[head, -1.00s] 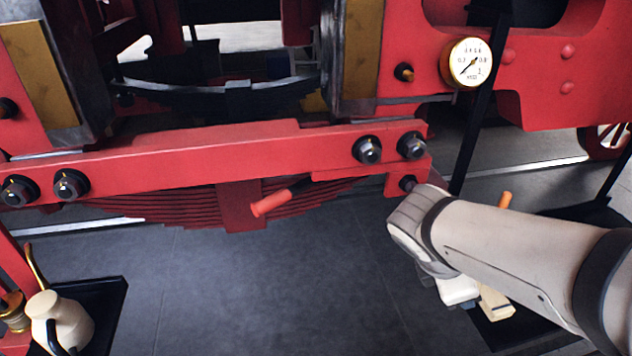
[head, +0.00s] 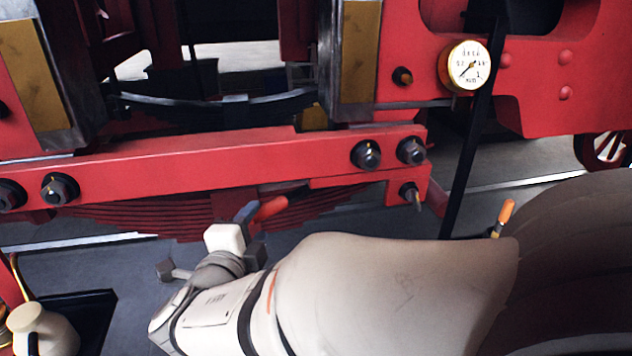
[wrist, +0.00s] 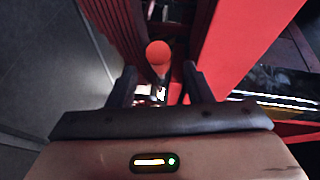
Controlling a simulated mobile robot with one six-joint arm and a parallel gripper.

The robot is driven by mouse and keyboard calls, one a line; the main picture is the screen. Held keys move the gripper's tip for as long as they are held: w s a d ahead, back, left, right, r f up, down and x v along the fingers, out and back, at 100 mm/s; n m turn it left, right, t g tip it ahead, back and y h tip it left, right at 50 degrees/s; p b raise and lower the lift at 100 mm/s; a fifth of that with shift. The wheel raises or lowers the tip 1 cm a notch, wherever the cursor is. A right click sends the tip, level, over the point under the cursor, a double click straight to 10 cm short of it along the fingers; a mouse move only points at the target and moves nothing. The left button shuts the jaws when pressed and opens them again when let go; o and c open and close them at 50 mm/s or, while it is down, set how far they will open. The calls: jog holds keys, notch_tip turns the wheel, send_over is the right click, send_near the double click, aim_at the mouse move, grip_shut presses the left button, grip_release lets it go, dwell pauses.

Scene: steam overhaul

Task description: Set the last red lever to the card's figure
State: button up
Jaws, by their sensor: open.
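The red lever (head: 270,209) sticks out below the red beam, in front of the leaf spring. In the wrist view its rounded red end (wrist: 158,52) lies between my two dark fingers and points toward the camera. My gripper (head: 243,215) is open around the lever's end, with a gap visible on both sides. A round brass-rimmed gauge (head: 464,68) is on the red frame at the right, its needle pointing to the lower left. I cannot make out a card in these views.
The red beam (head: 220,163) with dark bolts runs just above my gripper. The leaf spring (head: 140,217) is behind it. A cream oil can (head: 42,330) stands on a black tray at lower left. An orange-handled tool (head: 504,214) shows behind my arm.

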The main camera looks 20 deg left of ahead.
aim_at(262, 217)
jog(key=w, duration=0.6)
jog(key=shift+a+f, duration=0.3)
jog(key=shift+f, duration=0.05)
jog(key=shift+c, duration=0.4)
grip_shut()
